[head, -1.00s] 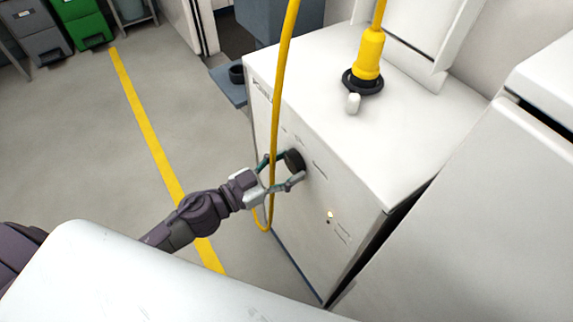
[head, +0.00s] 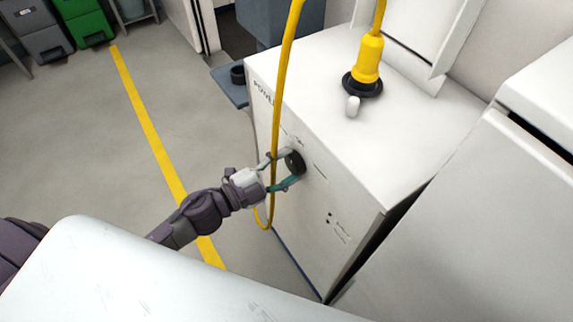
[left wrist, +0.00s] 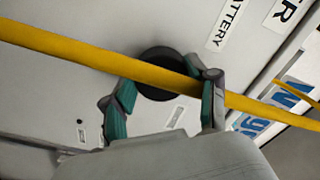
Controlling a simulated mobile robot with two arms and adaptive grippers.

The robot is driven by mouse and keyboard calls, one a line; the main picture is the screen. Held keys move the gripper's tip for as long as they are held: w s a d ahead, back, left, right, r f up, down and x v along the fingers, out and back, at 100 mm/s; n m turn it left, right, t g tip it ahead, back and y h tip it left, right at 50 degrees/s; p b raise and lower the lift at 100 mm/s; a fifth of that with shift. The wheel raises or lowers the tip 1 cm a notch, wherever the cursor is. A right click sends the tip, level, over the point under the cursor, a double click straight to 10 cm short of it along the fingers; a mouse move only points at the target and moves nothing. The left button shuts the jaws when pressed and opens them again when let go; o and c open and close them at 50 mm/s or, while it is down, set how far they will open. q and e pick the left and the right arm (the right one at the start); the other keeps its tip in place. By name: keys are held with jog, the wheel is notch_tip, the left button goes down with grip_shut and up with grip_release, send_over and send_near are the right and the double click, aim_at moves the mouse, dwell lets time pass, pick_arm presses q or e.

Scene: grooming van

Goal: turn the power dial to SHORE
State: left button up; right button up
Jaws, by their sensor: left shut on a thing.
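The power dial (head: 295,162) is a round black knob on the front face of the white cabinet (head: 400,145). My left gripper (head: 288,169) is shut on the dial, one finger above it and one below. In the left wrist view the dial (left wrist: 157,63) sits between the fingertips of my left gripper (left wrist: 168,90), partly behind a yellow cable. A BATTERY label (left wrist: 229,24) shows near the dial there. Other labels by the dial are too small to read, and no pointer mark on the dial is clear. My right gripper is not in view.
The yellow cable (head: 280,90) hangs in front of the cabinet, close to my left gripper. A yellow plug (head: 368,58) stands in a black socket on the cabinet top. A white cabinet stands at right. Open floor with a yellow line lies at left.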

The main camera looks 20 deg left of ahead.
pick_arm(q)
jog(key=m, duration=0.6)
jog(key=shift+m+b, duration=0.3)
dwell(0.5)
jog(key=o, duration=1.2)
jog(key=shift+r, duration=0.1)
jog(key=v, duration=1.2)
